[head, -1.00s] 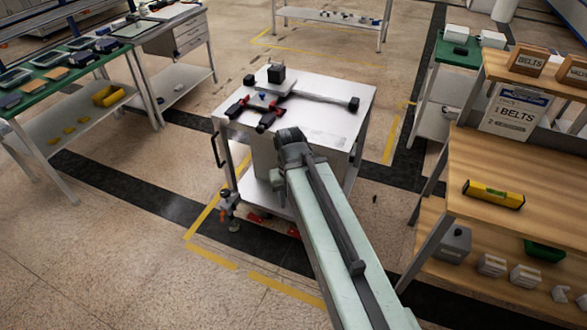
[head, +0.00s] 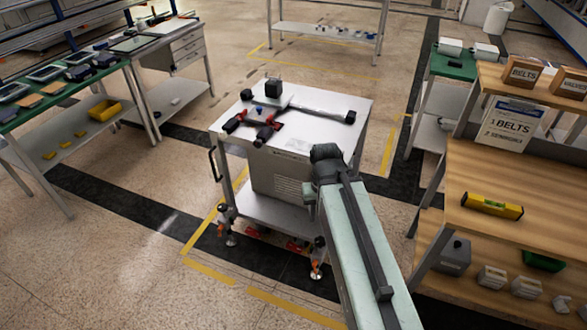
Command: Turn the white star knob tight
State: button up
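I cannot make out a white star knob in the head view. A white trolley (head: 225,130) stands in the middle of the floor. On its top are a small plate with a black block (head: 273,87), red-and-black clamp-like parts (head: 266,131), a small blue piece (head: 260,110) and a dark bar with a black end (head: 350,117). My pale green arm reaches up from the lower right, its dark joint in front of the trolley's right front corner. My gripper's fingers do not show; the arm hides part of the trolley's right side.
A green-topped table (head: 45,107) stands at left. Floor is clear left of and in front of the trolley, with yellow tape lines (head: 210,271).

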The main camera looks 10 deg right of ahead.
aim_at(223, 135)
jog(key=i, duration=1)
